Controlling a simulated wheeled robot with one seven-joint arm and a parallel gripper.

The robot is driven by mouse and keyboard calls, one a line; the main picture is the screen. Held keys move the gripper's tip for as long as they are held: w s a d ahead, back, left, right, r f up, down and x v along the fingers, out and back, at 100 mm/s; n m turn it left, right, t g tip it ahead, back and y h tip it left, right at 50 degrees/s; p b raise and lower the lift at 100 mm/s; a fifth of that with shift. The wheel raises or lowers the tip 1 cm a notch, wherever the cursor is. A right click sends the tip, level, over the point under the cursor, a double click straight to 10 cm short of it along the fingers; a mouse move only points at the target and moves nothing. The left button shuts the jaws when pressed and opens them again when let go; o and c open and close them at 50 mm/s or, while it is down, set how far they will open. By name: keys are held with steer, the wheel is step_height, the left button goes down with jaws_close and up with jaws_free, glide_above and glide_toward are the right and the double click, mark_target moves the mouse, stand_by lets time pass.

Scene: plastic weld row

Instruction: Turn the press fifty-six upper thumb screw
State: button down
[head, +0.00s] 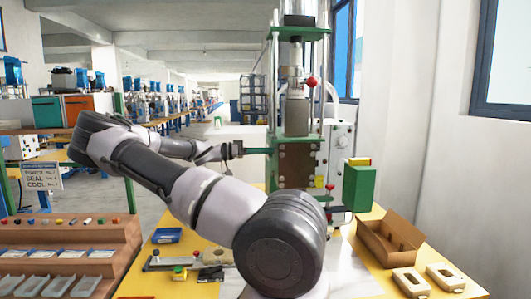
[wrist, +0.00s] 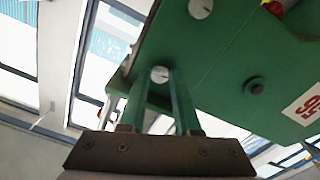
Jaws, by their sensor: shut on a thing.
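The press (head: 297,165) stands in the middle of the head view, with green plates and a brown block. In the wrist view its green face (wrist: 225,60) fills the upper right, with a white number label (wrist: 303,105) partly cut off and upside down. A pale round thumb screw (wrist: 159,74) sits between my fingertips. A second pale round screw (wrist: 200,9) is at the top edge, apart from the fingers. My gripper (wrist: 159,82) is shut on the first screw. In the head view my gripper (head: 268,151) reaches the press from the left; the screw is too small to see there.
A green box (head: 358,187) stands right of the press. A cardboard box (head: 389,240) and pale parts (head: 445,276) are on the yellow table. A blue tray (head: 167,235) lies left of my arm. A dark knob (wrist: 255,86) is on the green face.

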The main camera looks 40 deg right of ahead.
steer(key=shift+f, duration=0.1)
stand_by(0.3)
steer(key=c, duration=0.6)
jaws_free()
steer(key=v, duration=1)
steer(key=shift+w+a, duration=0.2)
steer(key=shift+a, duration=0.15)
